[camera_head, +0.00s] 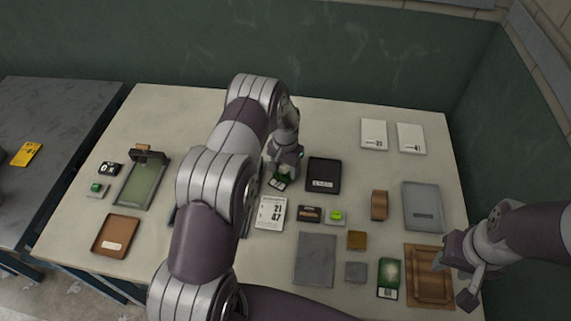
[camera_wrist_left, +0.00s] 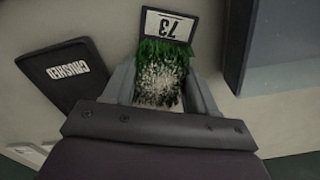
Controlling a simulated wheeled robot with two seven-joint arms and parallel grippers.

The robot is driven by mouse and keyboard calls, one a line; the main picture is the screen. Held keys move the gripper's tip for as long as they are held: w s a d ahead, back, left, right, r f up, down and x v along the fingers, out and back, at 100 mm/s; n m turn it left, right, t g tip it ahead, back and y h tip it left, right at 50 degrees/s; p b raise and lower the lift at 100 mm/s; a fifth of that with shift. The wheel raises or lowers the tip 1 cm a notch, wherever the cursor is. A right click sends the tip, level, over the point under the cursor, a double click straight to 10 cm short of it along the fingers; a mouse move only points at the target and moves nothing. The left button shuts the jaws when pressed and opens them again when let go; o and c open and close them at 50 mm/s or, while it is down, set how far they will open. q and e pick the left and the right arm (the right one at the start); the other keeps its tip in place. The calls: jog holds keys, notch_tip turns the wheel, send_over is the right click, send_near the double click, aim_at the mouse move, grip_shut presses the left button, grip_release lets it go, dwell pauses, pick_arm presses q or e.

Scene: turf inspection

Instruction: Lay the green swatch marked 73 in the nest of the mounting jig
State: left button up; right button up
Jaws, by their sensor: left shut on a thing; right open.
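My left gripper (camera_head: 281,176) is shut on the green swatch marked 73 (camera_wrist_left: 162,72), close over the table left of the black tray. In the left wrist view the grass tuft sits between the fingers (camera_wrist_left: 160,92), and its label reads upside down. The swatch also shows in the head view (camera_head: 277,184). I cannot tell whether it touches the table. A brown wooden frame with a recessed panel (camera_head: 418,289) lies at the front right; it may be the mounting jig, but I cannot be sure. My right gripper (camera_head: 455,281) is open and empty over its right edge.
The black tray (camera_head: 323,176) reads CRUSHED in the left wrist view (camera_wrist_left: 60,78). A blue-grey box (camera_wrist_left: 238,45) is mostly hidden under my left arm.

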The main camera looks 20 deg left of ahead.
pick_arm(q)
jog(key=shift+f, duration=0.1)
jog(key=o, duration=1)
